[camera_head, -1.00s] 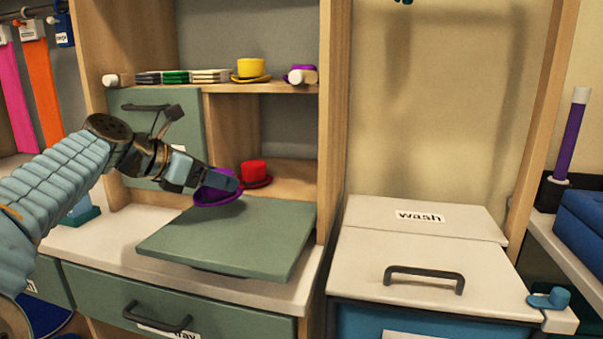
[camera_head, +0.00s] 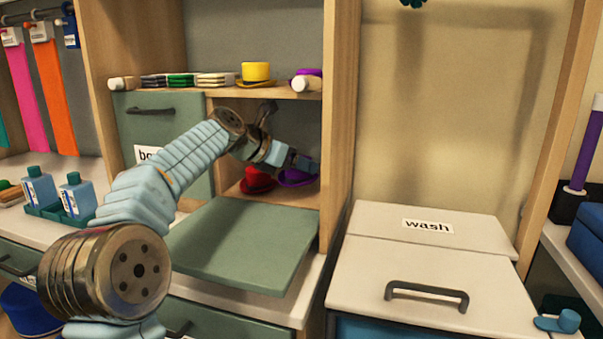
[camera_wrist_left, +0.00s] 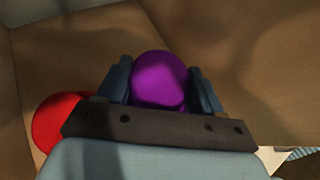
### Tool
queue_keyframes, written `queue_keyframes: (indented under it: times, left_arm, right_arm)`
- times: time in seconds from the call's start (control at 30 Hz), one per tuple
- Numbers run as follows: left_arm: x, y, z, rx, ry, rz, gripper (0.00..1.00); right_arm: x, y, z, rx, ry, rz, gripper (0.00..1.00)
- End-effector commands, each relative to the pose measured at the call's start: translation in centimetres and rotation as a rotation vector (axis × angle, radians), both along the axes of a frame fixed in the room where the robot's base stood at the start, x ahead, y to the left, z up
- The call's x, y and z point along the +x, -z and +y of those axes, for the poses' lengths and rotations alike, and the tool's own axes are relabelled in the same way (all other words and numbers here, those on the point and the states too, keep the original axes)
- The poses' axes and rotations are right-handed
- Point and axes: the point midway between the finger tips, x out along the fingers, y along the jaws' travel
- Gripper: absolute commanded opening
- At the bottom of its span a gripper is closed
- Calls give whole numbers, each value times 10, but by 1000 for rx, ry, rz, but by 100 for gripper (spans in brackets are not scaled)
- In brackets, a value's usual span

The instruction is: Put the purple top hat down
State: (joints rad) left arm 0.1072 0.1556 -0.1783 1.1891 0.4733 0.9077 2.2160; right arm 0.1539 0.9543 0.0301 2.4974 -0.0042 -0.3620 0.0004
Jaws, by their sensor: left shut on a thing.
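The purple top hat (camera_head: 296,179) is in the lower open compartment of the shelf unit, just right of a red top hat (camera_head: 258,180). My left gripper (camera_head: 306,164) reaches into this compartment and is shut on the purple hat. In the left wrist view the purple hat (camera_wrist_left: 160,78) sits between the two fingers, with the red hat (camera_wrist_left: 58,122) close by at the left. The hat looks low, near the compartment floor; I cannot tell whether it touches it. My right gripper is not in view.
A green board (camera_head: 240,245) lies on the counter before the compartment. A wooden upright (camera_head: 340,130) bounds the compartment's right. A bin lid marked wash (camera_head: 428,258) is at right.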

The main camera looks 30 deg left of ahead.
Motion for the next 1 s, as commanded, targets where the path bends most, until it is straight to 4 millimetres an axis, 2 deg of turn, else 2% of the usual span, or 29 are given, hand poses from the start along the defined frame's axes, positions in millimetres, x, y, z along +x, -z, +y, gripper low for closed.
queue_keyframes:
  times: [0.17, 0.3, 0.4, 0.73, 0.77, 0.93, 1.0]
  left_arm:
    - [10, -1, -4, 0, 1, 0, 38]
    - [12, 25, -5, -2, 0, 2, 38]
    - [12, 36, -5, -1, 0, 0, 38]
    - [12, 38, -5, 0, 1, 0, 38]
    - [12, 38, -5, 0, 1, 0, 68]
    - [12, 38, -5, 0, 1, 0, 93]
    - [12, 38, -5, 0, 1, 0, 93]
  right_arm:
    - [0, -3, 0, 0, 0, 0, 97]
    - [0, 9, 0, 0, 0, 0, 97]
    - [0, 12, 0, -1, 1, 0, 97]
    - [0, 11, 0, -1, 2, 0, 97]
    - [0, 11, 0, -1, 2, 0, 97]
    - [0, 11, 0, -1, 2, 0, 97]
    - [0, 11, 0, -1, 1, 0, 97]
